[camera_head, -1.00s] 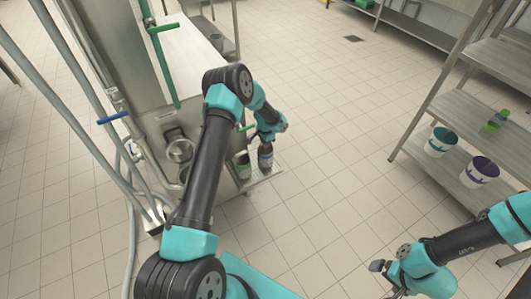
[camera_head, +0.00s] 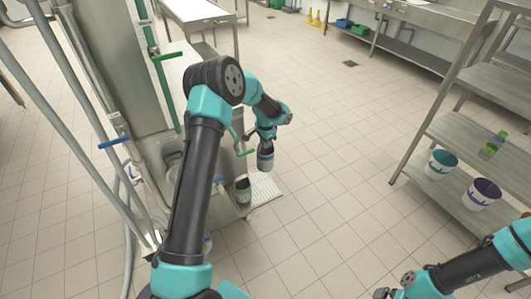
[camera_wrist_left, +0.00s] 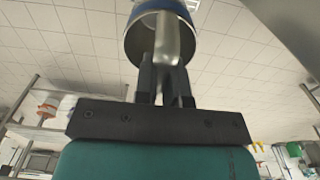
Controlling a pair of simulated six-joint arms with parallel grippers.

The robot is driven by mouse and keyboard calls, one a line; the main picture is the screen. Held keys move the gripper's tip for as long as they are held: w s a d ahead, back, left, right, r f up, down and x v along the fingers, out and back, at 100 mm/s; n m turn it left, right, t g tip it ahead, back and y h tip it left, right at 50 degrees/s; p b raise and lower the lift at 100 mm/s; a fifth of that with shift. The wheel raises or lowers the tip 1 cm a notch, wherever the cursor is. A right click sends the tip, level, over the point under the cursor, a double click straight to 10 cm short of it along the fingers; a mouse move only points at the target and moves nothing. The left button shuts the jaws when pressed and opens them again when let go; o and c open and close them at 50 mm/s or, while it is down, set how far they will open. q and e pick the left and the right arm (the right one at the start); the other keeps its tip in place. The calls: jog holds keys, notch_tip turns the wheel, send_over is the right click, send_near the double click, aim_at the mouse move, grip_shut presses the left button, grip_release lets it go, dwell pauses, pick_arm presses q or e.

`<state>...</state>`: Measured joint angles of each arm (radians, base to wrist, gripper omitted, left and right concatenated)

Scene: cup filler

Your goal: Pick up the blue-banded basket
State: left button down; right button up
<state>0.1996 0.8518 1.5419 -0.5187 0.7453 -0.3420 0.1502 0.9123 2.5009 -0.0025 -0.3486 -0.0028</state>
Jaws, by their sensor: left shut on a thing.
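The blue-banded basket (camera_head: 265,160) is a metal-and-dark cup shape hanging upright below my left gripper (camera_head: 266,141) in the head view. The gripper is shut on it and holds it above the perforated tray (camera_head: 265,188). In the left wrist view my left gripper (camera_wrist_left: 167,78) has its fingers closed together on the basket's grey handle, with the blue band (camera_wrist_left: 165,6) at the top edge. My right gripper (camera_head: 382,293) is at the bottom edge of the head view, partly cut off; its jaws are unclear.
A green-banded container (camera_head: 242,190) stands on the tray, left of the held basket. A steel machine with pipes and a green lever (camera_head: 166,56) is at the left. The right shelf holds a teal cup (camera_head: 440,164), a purple cup (camera_head: 483,194) and a green bottle (camera_head: 493,145). The middle floor is clear.

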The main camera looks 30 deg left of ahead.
pick_arm(q)
jog(key=shift+r, duration=1.05)
